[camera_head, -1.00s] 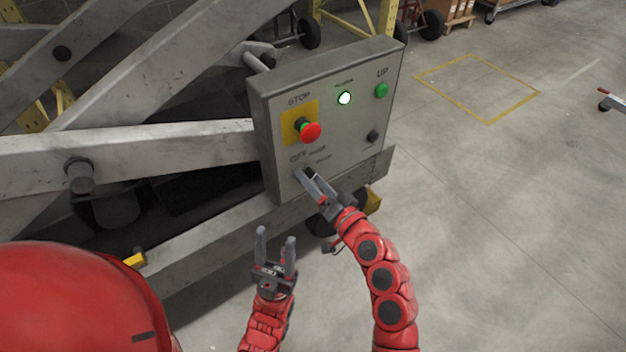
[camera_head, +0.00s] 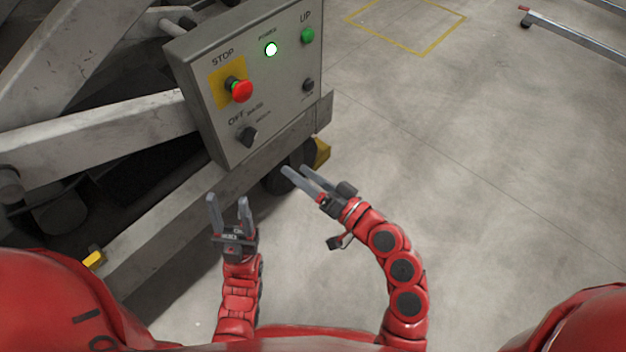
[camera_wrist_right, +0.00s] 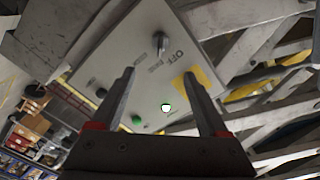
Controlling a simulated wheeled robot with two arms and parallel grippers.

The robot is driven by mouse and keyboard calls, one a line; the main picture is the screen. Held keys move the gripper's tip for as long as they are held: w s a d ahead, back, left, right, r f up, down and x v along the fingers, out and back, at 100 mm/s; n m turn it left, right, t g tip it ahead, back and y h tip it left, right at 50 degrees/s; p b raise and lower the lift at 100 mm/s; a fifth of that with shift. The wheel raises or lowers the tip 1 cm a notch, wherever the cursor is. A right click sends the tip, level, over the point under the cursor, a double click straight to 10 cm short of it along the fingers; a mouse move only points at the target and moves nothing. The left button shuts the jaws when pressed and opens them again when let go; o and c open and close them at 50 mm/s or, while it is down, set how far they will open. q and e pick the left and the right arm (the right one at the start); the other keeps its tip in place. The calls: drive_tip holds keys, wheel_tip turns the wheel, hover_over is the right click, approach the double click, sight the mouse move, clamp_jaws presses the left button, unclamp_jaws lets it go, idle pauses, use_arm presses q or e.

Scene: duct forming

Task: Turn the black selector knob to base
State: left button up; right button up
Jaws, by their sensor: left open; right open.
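The black selector knob (camera_head: 247,136) sits at the lower left of the grey control box, beside the OFF lettering and smaller labels. It also shows in the right wrist view (camera_wrist_right: 158,42), near the top. I cannot tell for certain which label it points to. My right gripper (camera_head: 294,170) is open and empty, in front of the box, below and to the right of the knob, and apart from it. Its two fingers frame the panel in the wrist view. My left gripper (camera_head: 228,200) is open and empty, below the knob with its fingers pointing up.
The control box (camera_head: 205,100) also carries a red stop button (camera_head: 242,91), a lit power lamp (camera_head: 271,49), a green UP button (camera_head: 307,36) and a black button (camera_head: 308,86). Grey lift beams (camera_head: 110,135) lie left. Open floor lies right.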

drive_tip(key=shift+v, duration=1.55)
